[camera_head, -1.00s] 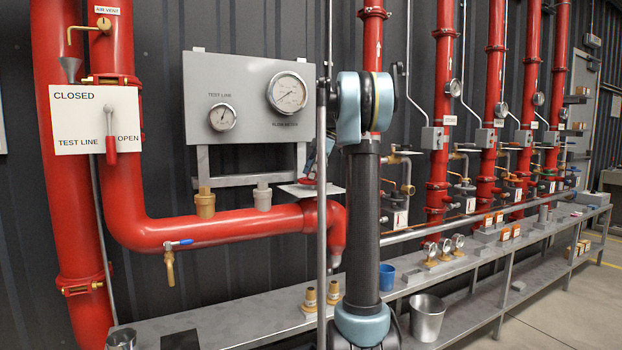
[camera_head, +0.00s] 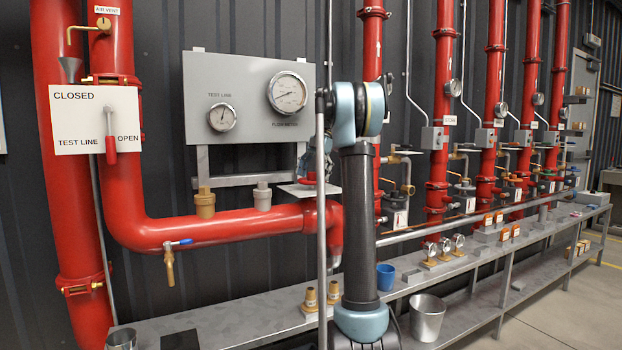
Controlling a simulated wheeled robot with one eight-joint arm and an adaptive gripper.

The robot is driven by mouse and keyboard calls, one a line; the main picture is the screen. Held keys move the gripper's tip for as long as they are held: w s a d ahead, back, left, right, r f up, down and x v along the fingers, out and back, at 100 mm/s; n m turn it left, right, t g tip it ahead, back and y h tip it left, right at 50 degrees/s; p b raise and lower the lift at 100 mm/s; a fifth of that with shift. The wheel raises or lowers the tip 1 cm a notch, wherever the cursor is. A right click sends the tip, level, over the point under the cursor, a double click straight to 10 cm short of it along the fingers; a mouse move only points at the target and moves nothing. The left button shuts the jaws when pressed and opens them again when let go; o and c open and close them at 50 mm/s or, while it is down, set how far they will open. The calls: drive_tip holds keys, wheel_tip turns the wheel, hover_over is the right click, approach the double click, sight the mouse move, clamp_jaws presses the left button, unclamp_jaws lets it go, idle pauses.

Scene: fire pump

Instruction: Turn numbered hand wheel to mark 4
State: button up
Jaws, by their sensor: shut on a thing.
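A small red hand wheel (camera_head: 308,180) sits above a pale plate (camera_head: 296,190) at the right end of the horizontal red pipe. Any numbers on the plate are too small to read, so I cannot tell the wheel's mark. My gripper (camera_head: 308,166) is at the wheel, just left of my raised arm, and is shut on it. Its fingers are small and mostly hidden behind a grey pole and my arm.
A grey panel with a test line gauge (camera_head: 222,117) and a flow meter (camera_head: 287,92) is up and left.

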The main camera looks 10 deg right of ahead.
drive_tip(key=n, duration=0.2)
drive_tip(key=n+g+h, duration=0.1)
drive_tip(key=n, duration=0.2)
drive_tip(key=shift+f+h, duration=0.1)
drive_tip(key=shift+h, duration=0.2)
drive_tip(key=o, duration=0.9)
